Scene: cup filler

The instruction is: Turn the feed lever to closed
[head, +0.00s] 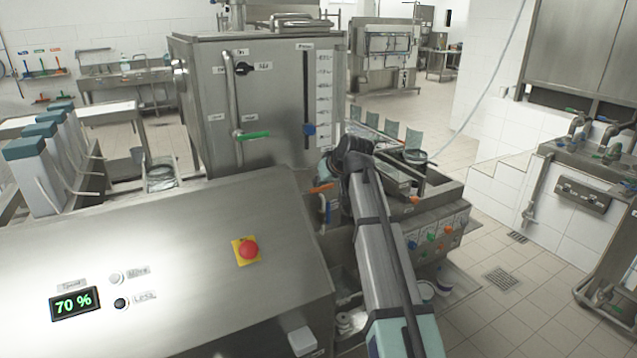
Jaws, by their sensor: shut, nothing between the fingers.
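A green-handled lever (252,135) sticks out to the right, about level, from the vertical pipe on the front of the steel cabinet. Small labels beside it are too small to read. An orange lever (321,188) shows lower down, just left of my arm's end. I cannot tell from the labels which one is the feed lever. My gripper (327,168) is small and dark, at the far end of my arm, partly hidden by the arm links. It is shut and empty, close to the orange lever; contact cannot be made out.
The steel cabinet (200,80) also carries a black knob (243,69) and a blue slider (309,129). A sloped console (170,240) with a red button (249,249) fills the lower left. A panel of coloured knobs (430,235) lies right of my arm. Floor at right is open.

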